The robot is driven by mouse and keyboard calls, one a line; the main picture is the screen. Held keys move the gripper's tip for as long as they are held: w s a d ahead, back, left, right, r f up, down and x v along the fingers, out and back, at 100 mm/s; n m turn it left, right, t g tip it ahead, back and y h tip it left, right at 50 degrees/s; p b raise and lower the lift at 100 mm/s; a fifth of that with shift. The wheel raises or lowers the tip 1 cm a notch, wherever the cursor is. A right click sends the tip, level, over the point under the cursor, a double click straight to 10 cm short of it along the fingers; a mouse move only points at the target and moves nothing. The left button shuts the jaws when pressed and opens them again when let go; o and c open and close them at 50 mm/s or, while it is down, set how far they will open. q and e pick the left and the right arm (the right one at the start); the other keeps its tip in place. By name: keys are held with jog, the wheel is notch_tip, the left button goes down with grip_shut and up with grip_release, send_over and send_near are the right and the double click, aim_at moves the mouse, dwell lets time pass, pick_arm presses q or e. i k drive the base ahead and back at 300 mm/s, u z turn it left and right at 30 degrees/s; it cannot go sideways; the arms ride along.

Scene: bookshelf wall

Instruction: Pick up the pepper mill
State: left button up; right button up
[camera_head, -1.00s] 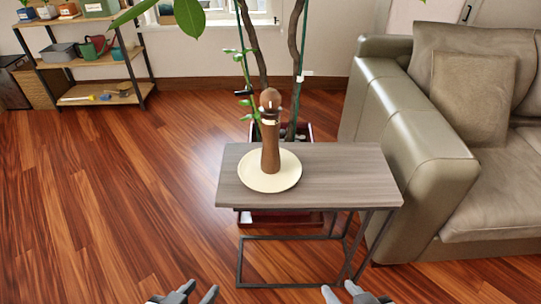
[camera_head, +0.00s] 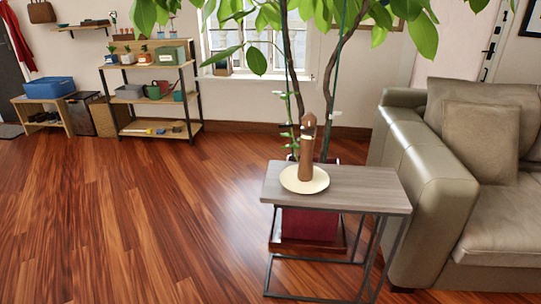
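The wooden pepper mill (camera_head: 306,150) stands upright on a round cream plate (camera_head: 304,180). It has a rounded brown top and a narrow light band below it. The plate rests on the left part of a small grey-wood side table (camera_head: 367,191) with a thin dark metal frame. Neither of my grippers shows in the head view now.
A leather sofa (camera_head: 421,165) stands close to the right of the table. A large potted plant with a dark red pot (camera_head: 308,224) is behind and under the table. Shelves (camera_head: 160,131) stand at the back left. The wooden floor (camera_head: 130,220) to the left is clear.

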aim_at(305, 174)
jog(key=u, duration=0.95)
jog(key=i, duration=1.75)
jog(key=z, duration=0.55)
